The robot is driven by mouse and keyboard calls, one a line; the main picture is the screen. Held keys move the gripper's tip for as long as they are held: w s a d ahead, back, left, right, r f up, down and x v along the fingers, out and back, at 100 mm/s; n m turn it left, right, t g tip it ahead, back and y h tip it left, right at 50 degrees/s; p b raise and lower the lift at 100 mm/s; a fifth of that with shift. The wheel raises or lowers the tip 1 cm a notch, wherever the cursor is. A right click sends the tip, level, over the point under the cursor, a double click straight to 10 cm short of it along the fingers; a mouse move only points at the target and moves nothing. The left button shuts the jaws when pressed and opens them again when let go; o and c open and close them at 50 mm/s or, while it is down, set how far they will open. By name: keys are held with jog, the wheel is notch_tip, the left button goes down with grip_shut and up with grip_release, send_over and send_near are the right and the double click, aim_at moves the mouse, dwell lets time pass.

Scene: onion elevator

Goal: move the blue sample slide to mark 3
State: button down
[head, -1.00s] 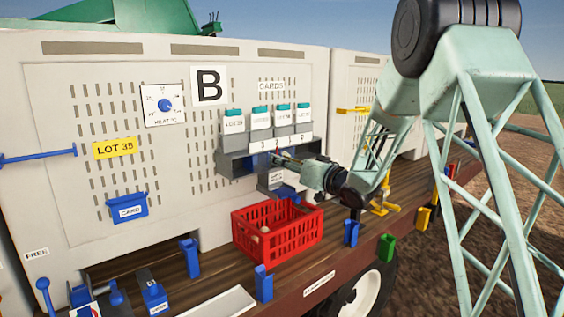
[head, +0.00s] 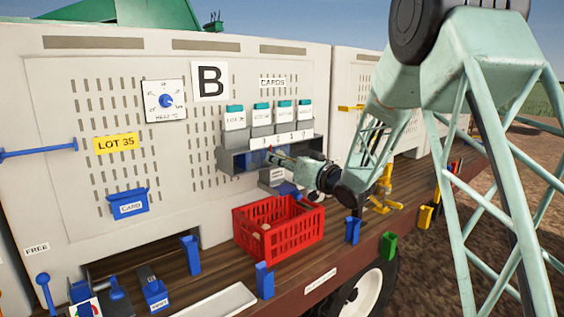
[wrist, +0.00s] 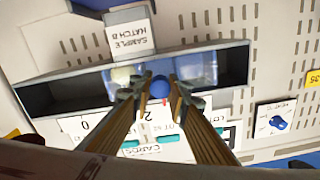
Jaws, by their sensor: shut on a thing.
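The blue sample slide (wrist: 160,87) shows in the wrist view as a round blue knob in front of a long grey slotted box (wrist: 237,62). My gripper (wrist: 160,95) is shut on it, one finger on each side. The 0 is farther left there; mark 3 is hidden by my fingers. In the head view my gripper (head: 270,155) is at the box (head: 232,160), under the left part of the number strip (head: 300,138).
Several teal-topped cards (head: 284,110) stand above the strip. A grey chute labelled sample hatch B (wrist: 128,32) adjoins the box. A red crate (head: 275,235) stands on the deck below my gripper.

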aim_at(262, 158)
jog(key=shift+s+a+b, duration=0.6)
jog(key=shift+s+a, duration=0.5)
jog(key=shift+a, duration=0.05)
jog(key=c, duration=2.9)
grip_release()
jog(key=o, duration=0.4)
jog(key=shift+s+a, duration=0.15)
jog(key=shift+a, duration=0.05)
jog(key=shift+o, duration=0.2)
jog(key=shift+d, duration=0.1)
jog(key=shift+d, duration=0.15)
jog(key=shift+s+d, duration=0.15)
jog(key=v, duration=1.1)
jog(key=shift+s, duration=0.15)
